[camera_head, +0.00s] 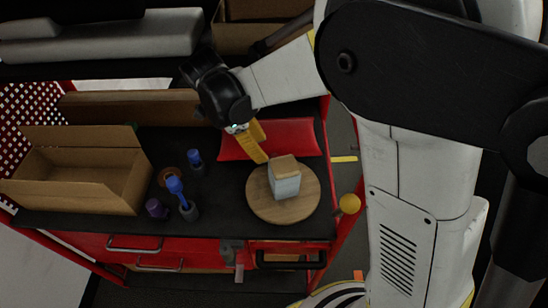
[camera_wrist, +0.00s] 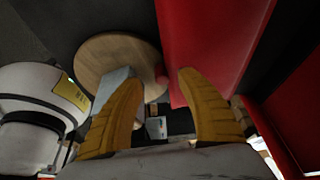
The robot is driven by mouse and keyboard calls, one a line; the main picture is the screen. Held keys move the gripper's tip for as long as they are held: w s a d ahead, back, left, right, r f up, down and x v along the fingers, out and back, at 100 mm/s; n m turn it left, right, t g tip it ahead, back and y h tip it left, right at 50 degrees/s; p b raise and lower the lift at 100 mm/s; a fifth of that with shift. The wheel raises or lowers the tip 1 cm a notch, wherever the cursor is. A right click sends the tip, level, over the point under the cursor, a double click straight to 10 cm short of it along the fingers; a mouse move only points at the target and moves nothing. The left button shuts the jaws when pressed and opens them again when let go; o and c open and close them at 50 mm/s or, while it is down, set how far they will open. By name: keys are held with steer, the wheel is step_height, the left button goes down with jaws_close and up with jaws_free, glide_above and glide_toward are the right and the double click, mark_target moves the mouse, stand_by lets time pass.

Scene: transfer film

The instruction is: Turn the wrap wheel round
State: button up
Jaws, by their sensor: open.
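The wrap wheel is a round light-wood disc (camera_head: 300,211) lying flat at the right end of the dark worktop. A pale grey box with a tan top (camera_head: 285,180) stands on it, near the middle. In the wrist view the wheel (camera_wrist: 107,50) lies beyond the fingers, and the left finger partly hides the box (camera_wrist: 108,86). My gripper (camera_head: 262,148), with yellow fingers, is open and empty, just behind the wheel. The fingers (camera_wrist: 160,80) are spread apart.
A red sheet or panel (camera_head: 290,138) lies behind the wheel, close to my fingers. An open cardboard box (camera_head: 80,180) stands at the left. Blue and purple small items (camera_head: 176,187) stand mid-worktop.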

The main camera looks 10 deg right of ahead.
mark_target(274, 156)
steer(key=shift+s+d+f, duration=0.1)
steer(key=shift+s+d, duration=0.05)
steer(key=shift+d, duration=1.05)
steer(key=x, duration=0.1)
steer(key=b+x, duration=0.2)
steer(key=x, duration=0.1)
steer(key=shift+a+f, duration=0.1)
steer(key=shift+a, duration=0.25)
steer(key=shift+d+f, duration=0.2)
steer(key=shift+f, duration=0.1)
steer(key=shift+c, duration=0.2)
jaws_close()
